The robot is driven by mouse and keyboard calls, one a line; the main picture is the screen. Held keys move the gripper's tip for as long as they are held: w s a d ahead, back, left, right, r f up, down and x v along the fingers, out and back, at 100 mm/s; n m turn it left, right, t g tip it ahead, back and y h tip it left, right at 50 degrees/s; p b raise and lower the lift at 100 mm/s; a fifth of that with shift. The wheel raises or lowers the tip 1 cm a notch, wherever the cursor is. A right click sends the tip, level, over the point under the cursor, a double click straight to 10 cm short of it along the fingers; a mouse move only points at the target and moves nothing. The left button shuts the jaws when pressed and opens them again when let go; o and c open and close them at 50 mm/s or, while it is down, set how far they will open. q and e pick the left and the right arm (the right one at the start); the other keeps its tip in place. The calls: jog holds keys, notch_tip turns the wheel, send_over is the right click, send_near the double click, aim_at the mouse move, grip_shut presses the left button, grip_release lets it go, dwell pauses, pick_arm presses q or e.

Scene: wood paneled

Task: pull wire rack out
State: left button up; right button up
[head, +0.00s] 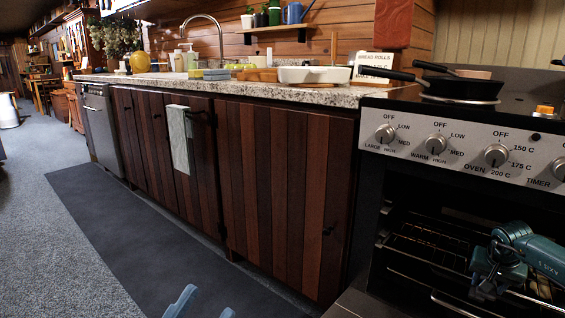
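The wire rack (425,242) is inside the open oven (375,240) at the lower right, its thin metal bars showing in the dark cavity. My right arm reaches in from the right edge over the rack. My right gripper (482,289) is dark and low in the oven opening. Its fingers are too dark to tell whether they are open or touch the rack. My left gripper (205,309) shows only as two blue fingertips at the bottom edge, apart, with nothing seen between them. It is over the floor, well left of the oven.
Black pans (460,88) sit on the stove top above the control knobs. Wood cabinets (270,185) with a hanging towel (181,140) run left of the oven. The counter (300,93) holds white dishes. The dark floor mat (140,240) is clear.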

jog(key=o, duration=0.5)
